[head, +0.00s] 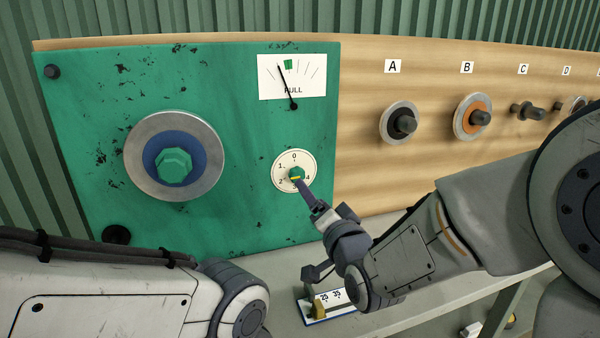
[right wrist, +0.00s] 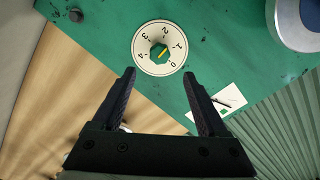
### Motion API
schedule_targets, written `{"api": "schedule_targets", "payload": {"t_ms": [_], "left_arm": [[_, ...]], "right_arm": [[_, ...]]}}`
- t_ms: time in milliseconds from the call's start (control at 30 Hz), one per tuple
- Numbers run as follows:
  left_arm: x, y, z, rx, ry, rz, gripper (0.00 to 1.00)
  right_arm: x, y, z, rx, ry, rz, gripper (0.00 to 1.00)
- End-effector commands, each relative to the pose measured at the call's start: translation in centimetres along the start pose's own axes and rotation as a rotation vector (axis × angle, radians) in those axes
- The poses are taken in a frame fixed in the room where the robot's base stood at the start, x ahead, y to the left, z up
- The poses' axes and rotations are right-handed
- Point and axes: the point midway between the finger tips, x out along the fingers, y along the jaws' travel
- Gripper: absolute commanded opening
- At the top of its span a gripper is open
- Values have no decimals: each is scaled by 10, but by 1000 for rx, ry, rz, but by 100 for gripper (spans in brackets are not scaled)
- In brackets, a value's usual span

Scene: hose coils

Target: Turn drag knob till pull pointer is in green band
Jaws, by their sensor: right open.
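The drag knob (head: 296,174) is a small green knob with a yellow mark on a round white dial numbered 0 to 4. It also shows in the right wrist view (right wrist: 158,54), its yellow mark pointing roughly toward 1. The pull gauge (head: 291,84) sits above it on the green panel. Its black pull pointer (head: 286,86) leans left, its tip just left of the green band (head: 288,64). My right gripper (right wrist: 160,73) is open and empty, its fingertips just short of the dial with the knob ahead of the gap. My left gripper is out of view.
A large blue-ringed green hub (head: 174,164) is on the panel's left. Pegs labelled A (head: 402,124) and B (head: 478,118), and others, stick out of the wooden board at right. A scale plate with a brass piece (head: 320,308) lies on the grey bench below.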

Motion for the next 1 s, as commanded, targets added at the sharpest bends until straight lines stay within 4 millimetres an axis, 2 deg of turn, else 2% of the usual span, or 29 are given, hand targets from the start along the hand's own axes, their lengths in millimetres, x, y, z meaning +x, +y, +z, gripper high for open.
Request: {"api": "schedule_targets", "payload": {"t_ms": [33, 433, 500, 700, 833, 1000], "left_arm": [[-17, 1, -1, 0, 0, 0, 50], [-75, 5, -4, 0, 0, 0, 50], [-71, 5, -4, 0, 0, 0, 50], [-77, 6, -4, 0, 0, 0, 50], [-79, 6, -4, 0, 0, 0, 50], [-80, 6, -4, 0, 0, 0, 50]], "right_arm": [[3, -5, -4, -1, -5, 6, 76], [15, -3, -3, 0, -6, 5, 76], [34, 0, 0, 0, -1, -1, 76], [71, 0, 0, -1, -1, 0, 76], [85, 0, 0, -1, -2, 0, 76], [92, 1, 1, -1, -2, 0, 76]]}}
